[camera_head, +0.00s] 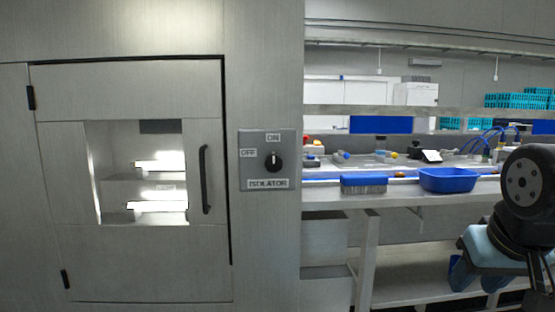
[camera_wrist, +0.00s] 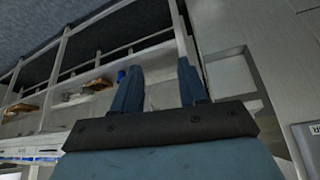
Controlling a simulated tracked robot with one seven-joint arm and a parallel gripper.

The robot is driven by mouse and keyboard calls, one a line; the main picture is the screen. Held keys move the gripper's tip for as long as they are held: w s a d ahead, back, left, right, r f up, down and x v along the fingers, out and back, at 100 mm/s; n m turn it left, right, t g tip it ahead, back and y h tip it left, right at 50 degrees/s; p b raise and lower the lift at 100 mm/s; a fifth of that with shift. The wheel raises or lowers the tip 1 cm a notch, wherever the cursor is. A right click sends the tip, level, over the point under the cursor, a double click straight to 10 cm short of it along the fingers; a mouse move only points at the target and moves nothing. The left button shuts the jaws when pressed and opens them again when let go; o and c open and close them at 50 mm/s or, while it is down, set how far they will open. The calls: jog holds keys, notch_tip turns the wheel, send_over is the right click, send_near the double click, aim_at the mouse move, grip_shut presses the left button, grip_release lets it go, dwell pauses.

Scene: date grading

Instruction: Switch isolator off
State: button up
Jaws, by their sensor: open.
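The isolator (camera_head: 267,184) is a grey plate on the wall panel, labelled ISOLATOR, with OFF at its left and ON at its top. Its round black knob (camera_head: 273,161) has its pale mark pointing up at ON. My gripper (camera_head: 476,280) is at the lower right of the head view, pointing down, well to the right of the isolator and lower. In the wrist view my gripper (camera_wrist: 158,65) shows two blue fingers spread apart with nothing between them. A plate with partly cut-off lettering (camera_wrist: 307,140) shows at the right edge there; I cannot tell for sure what it is.
A cabinet door (camera_head: 130,265) with a window and black handle (camera_head: 205,180) is left of the isolator. A bench (camera_head: 420,192) to the right holds a blue tub (camera_head: 448,180) and a blue brush (camera_head: 363,185). The wall directly around the isolator is clear.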

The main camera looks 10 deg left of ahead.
jog(key=shift+o, duration=0.7)
jog(key=o, duration=0.3)
jog(key=shift+n, duration=0.3)
jog(key=w+r, duration=0.1)
jog(key=w+a+r, duration=0.1)
jog(key=r, duration=0.1)
jog(key=w+a+r, duration=0.1)
jog(key=r, duration=0.1)
jog(key=shift+w+a, duration=0.25)
jog(key=shift+w, duration=0.1)
jog(key=shift+o, duration=0.2)
notch_tip(320, 180, up, 21)
jog(key=n+g+y, duration=0.1)
jog(key=n, duration=0.1)
send_over(274, 161)
jog(key=s+d, duration=0.1)
jog(key=s, duration=0.4)
jog(key=x, duration=1.3)
jog(key=shift+s+f, duration=0.2)
